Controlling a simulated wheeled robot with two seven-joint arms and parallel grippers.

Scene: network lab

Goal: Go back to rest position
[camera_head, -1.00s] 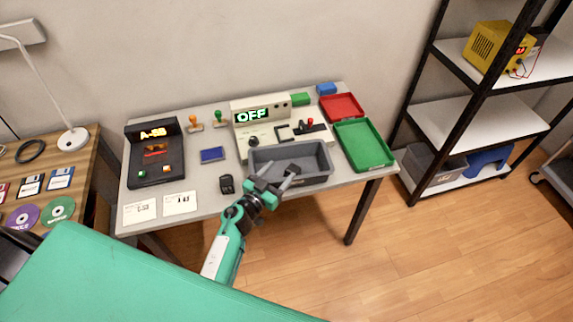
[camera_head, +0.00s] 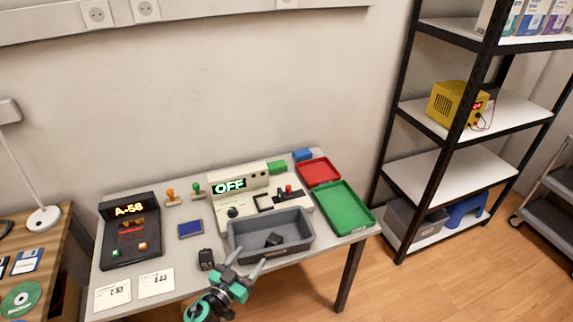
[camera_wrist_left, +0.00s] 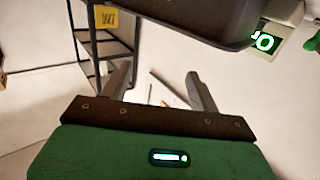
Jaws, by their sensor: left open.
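My left gripper (camera_head: 244,267) is open and empty in the head view, at the front edge of the grey table, just in front of the grey bin (camera_head: 262,249). A small black object (camera_head: 273,240) lies in the bin. In the left wrist view the two fingers of the left gripper (camera_wrist_left: 160,92) are spread with nothing between them. The dark underside of a bin-like body (camera_wrist_left: 205,15) is above them. My right gripper is not in view.
The table holds a black device (camera_head: 130,228) reading "A-58", a console (camera_head: 262,195) reading "OFF", a red tray (camera_head: 318,171), a green tray (camera_head: 343,207), a small black block (camera_head: 206,259) and white cards (camera_head: 112,294). A black-framed shelf (camera_head: 428,175) stands to the right.

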